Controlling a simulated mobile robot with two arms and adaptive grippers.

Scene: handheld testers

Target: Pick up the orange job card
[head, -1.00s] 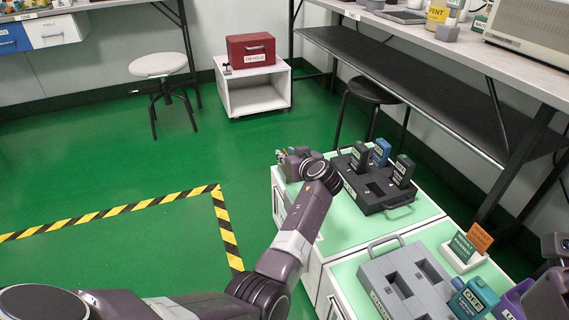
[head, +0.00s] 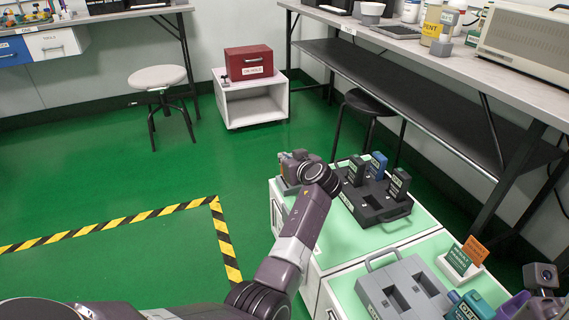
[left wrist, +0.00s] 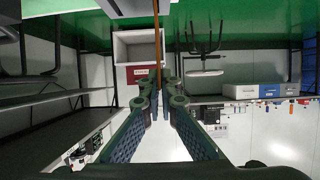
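The orange job card (head: 475,250) stands tilted in a small white holder (head: 459,265) on the right counter, behind a green card (head: 460,252). My left gripper (head: 290,163) is at the far end of the left counter, well away from that holder and partly hidden by its wrist. In the left wrist view my left gripper (left wrist: 159,82) has its fingertips close together around a thin orange-brown strip (left wrist: 157,40), seen edge-on; I cannot tell what it is. My right gripper (head: 541,278) seems to be the dark part at the lower right; its fingers are unclear.
A black tray (head: 385,214) holds several upright testers. A grey tray (head: 380,288) lies in front of the holder, with a teal tester (head: 469,305) beside it. A long bench (head: 420,45) runs along the right.

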